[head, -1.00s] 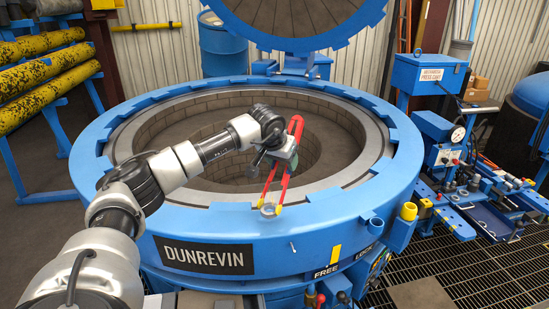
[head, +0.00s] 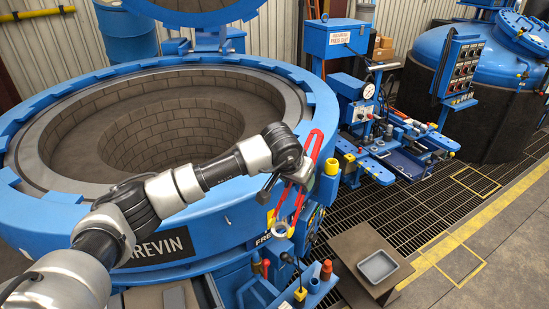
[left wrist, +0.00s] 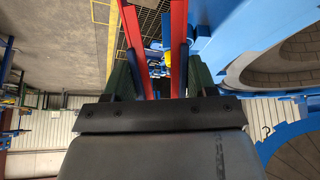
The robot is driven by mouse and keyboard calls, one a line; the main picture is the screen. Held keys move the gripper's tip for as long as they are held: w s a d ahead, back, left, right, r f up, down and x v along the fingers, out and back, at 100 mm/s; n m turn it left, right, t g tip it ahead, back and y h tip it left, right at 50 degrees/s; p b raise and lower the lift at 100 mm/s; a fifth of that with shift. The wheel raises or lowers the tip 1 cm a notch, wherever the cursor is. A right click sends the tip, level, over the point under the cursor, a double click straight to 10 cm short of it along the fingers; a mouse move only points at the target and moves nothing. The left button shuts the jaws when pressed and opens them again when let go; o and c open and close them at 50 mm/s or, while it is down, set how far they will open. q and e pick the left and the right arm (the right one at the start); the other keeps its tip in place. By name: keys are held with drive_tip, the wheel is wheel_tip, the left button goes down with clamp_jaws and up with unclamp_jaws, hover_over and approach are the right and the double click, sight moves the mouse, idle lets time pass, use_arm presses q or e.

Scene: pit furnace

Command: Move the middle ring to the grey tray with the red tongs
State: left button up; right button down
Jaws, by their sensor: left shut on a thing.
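My left gripper (head: 304,171) is shut on the red tongs (head: 314,148) in the head view. The tongs hang tilted, handle loops up and yellow tips down. A small pale grey ring (head: 279,230) shows at the tips, beyond the furnace's front right rim; how the tips grip it is too small to tell. The grey tray (head: 378,266) lies lower and to the right, apart from the tongs. In the left wrist view, the red tongs (left wrist: 133,40) run between the fingers of my left gripper (left wrist: 158,80). My right gripper is not in view.
The round blue furnace (head: 60,215) with its open brick-lined pit fills the left. The tray stands on a brown plate (head: 365,249). A blue bench with fittings (head: 312,285) stands left of the tray. A blue press cart (head: 380,140) is behind, over dark floor grating (head: 430,200).

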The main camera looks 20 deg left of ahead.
use_arm(q)
drive_tip(key=s+d+f+n, duration=0.1)
drive_tip(key=s+d+f, duration=0.4)
drive_tip(key=s, duration=0.5)
drive_tip(key=s+d+f, duration=0.2)
drive_tip(key=s+f, duration=0.5)
drive_tip(key=s, duration=0.2)
drive_tip(key=a+f+b, duration=0.4)
drive_tip(key=f+b, duration=0.1)
drive_tip(key=f, duration=0.1)
drive_tip(key=s+a+f+n+y+b, duration=0.1)
drive_tip(key=a+f+b, duration=0.3)
drive_tip(key=f+b, duration=0.2)
drive_tip(key=shift+s+f, duration=0.3)
drive_tip(key=shift+f, duration=0.2)
